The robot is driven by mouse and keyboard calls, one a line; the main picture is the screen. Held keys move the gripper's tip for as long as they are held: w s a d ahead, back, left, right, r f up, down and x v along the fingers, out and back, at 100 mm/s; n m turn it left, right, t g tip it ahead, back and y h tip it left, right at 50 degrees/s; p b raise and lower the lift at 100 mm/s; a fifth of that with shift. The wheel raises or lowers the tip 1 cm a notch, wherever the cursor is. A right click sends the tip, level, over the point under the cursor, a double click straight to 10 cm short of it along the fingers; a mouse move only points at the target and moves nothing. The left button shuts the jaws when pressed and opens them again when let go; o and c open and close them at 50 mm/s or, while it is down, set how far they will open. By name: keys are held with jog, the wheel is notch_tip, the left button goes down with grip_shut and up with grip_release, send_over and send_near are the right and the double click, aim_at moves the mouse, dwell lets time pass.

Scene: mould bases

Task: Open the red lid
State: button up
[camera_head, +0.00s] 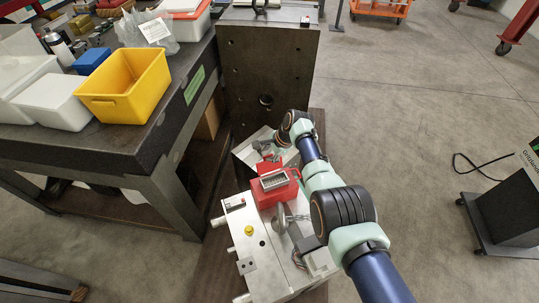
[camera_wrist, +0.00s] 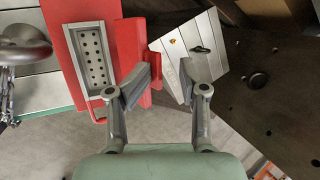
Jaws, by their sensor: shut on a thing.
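A red box (camera_head: 285,194) stands on a pale metal block and has a grey perforated insert (camera_head: 274,180) in its top. The insert also shows in the wrist view (camera_wrist: 92,58). A darker red panel (camera_wrist: 129,42), which looks like the red lid, stands along the box's right side there. My gripper (camera_wrist: 166,78) is at this panel's edge, with the red part between its fingers, shut on it. In the head view my gripper (camera_head: 264,152) is at the box's far side, small and partly hidden. The exact finger contact is hard to make out.
The metal mould base (camera_head: 250,262) is under and in front of the box. A dark upright plate (camera_head: 266,75) rises behind.

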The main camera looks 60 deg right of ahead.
jog(key=shift+s+d+r, duration=0.1)
jog(key=shift+r, duration=0.3)
jog(key=v, duration=1.1)
jog(key=shift+s+a, duration=0.2)
